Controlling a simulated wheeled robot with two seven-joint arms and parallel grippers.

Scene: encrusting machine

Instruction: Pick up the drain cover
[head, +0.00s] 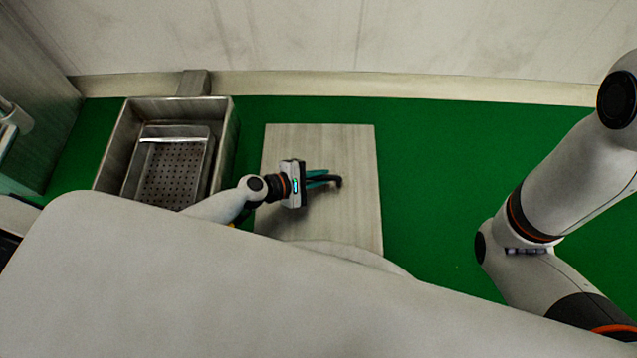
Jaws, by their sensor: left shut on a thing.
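My left gripper (322,180) is over the light wood-grained board (355,225), its teal fingers pointing right. It is shut on a small dark curved piece (338,181) at the fingertips. This piece may be the drain cover, but it is too small and too covered by the fingers to be sure. I cannot tell whether it touches the board. My right arm (575,180) stands at the right, and its gripper is out of view.
A metal sink-like box (226,125) at the left holds a perforated metal tray (172,172). The green floor (430,160) is clear between the board and my right arm. A pale wall (400,40) runs along the back. A grey cabinet (40,100) stands at the far left.

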